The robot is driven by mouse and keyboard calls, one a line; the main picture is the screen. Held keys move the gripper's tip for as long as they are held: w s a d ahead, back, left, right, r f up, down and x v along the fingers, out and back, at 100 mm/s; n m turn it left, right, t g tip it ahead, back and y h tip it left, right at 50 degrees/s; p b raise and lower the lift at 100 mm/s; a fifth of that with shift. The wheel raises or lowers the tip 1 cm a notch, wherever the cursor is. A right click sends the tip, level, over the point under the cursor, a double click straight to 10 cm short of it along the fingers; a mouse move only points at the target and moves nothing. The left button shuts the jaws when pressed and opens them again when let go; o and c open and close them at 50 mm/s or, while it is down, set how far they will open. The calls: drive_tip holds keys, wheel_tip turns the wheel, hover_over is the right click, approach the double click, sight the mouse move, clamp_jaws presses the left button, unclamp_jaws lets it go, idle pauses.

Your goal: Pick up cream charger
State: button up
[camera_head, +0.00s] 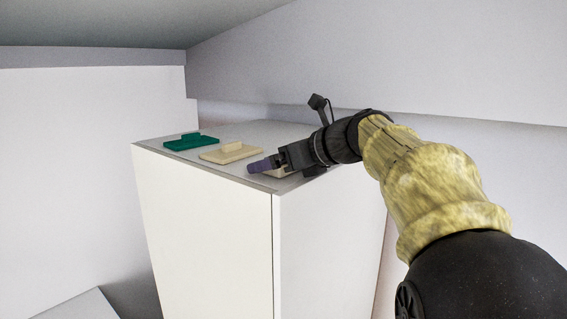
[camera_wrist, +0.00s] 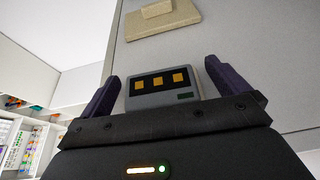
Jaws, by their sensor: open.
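Cream flat pieces with a raised block show on the cabinet top; one cream piece (camera_head: 231,152) lies left of my gripper (camera_head: 259,166) in the head view. It also shows at the top of the wrist view (camera_wrist: 162,32), beyond the fingertips. My gripper (camera_wrist: 158,70) is open. A pale grey device (camera_wrist: 162,99) with a dark panel and several orange squares lies between its two dark purple fingers, with gaps at the sides. In the head view a pale piece (camera_head: 277,173) under my gripper is mostly hidden. Which piece is the charger is not certain.
A green piece (camera_head: 191,142) of similar shape lies at the far left of the white cabinet's (camera_head: 205,225) grey top. The cabinet's front edge is close under my gripper. A wall stands behind. Shelves with small coloured items (camera_wrist: 25,145) show in the wrist view.

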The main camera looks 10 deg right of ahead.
drive_tip(key=shift+w, duration=0.1)
drive_tip(key=shift+c, duration=0.4)
drive_tip(key=c, duration=1)
drive_tip(key=shift+r, duration=0.1)
wheel_tip(320, 180, up, 18)
drive_tip(key=p, duration=0.4)
